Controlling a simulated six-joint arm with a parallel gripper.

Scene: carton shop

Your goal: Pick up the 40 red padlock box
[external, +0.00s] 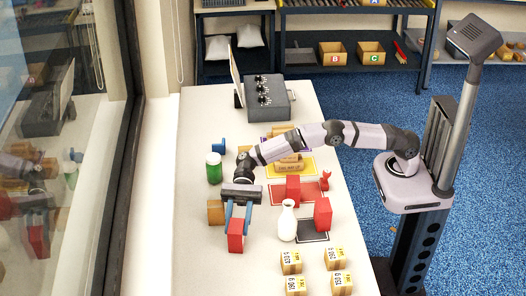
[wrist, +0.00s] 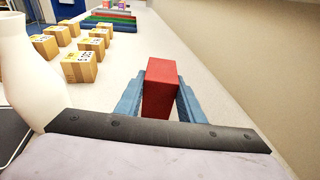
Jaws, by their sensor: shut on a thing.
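My gripper (external: 237,218) is at the left part of the table in the external view, with its blue fingers pointing down. A red box (external: 235,243) sits between the fingertips. The wrist view shows the same red box (wrist: 161,88) with a blue finger of my gripper (wrist: 158,100) against each side. The gripper is shut on it. No number or padlock mark can be read on the box. Whether its base touches the table cannot be told. Two other red boxes stand to the right, one on a red mat (external: 293,188) and one by a dark mat (external: 322,213).
A white vase (external: 287,222) stands right of the gripper. A brown box (external: 216,212) and a green jar (external: 214,168) are close on the left. Several small labelled cartons (external: 291,262) stand at the front. A window (external: 60,150) runs along the left. Bare table lies in front of the gripper.

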